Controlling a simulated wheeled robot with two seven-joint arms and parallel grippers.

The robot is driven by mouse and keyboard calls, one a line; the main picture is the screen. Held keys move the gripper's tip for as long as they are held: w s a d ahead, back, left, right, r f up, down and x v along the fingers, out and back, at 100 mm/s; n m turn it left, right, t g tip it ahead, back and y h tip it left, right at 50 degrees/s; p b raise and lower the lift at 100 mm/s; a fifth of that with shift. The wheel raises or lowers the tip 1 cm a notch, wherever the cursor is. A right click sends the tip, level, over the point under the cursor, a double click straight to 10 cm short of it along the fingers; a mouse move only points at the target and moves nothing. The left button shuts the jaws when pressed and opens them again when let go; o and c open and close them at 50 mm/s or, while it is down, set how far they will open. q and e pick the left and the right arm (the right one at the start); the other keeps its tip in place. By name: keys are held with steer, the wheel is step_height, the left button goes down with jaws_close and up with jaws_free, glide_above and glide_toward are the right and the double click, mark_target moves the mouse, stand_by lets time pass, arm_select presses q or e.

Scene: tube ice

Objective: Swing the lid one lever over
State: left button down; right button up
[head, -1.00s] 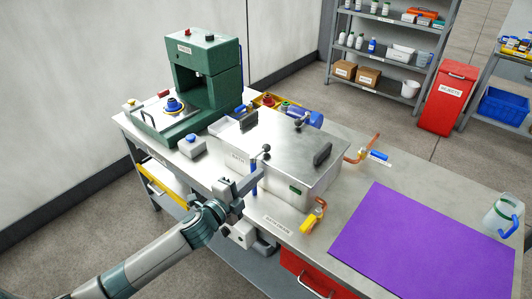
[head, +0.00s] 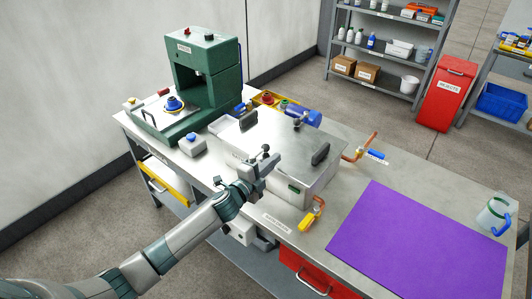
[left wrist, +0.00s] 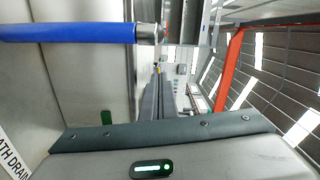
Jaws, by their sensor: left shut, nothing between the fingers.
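The flat metal lid (head: 285,140) lies over the bath box (head: 312,188), with a black handle (head: 320,154) at its right and another (head: 249,121) at its left. A near lever with a dark ball knob (head: 265,149) stands at the lid's front edge; its lower part is hidden by my left gripper. Another dark-knobbed lever (head: 298,123) stands at the far side. My left gripper (head: 273,163) is shut and empty, in front of the lid beside the near lever; contact is unclear.
A green press (head: 205,75) stands at the back left, with a small grey box with a blue button (head: 192,144) before it. A yellow-handled valve (head: 312,215) and a blue-handled valve (head: 368,154) flank the bath. A purple mat (head: 420,235) lies clear at right.

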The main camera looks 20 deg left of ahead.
mark_target(266, 156)
arm_select(q)
steer(key=shift+w+a+f+p, duration=0.2)
steer(key=shift+w+a+p, duration=0.15)
steer(key=shift+w+a, duration=0.35)
steer(key=shift+w+a+f+p, duration=0.15)
steer(key=shift+w+a+p, duration=0.25)
steer(key=shift+a, duration=0.5)
steer(key=shift+w, duration=0.1)
steer(key=shift+f+b, duration=0.1)
steer(key=shift+b, duration=0.2)
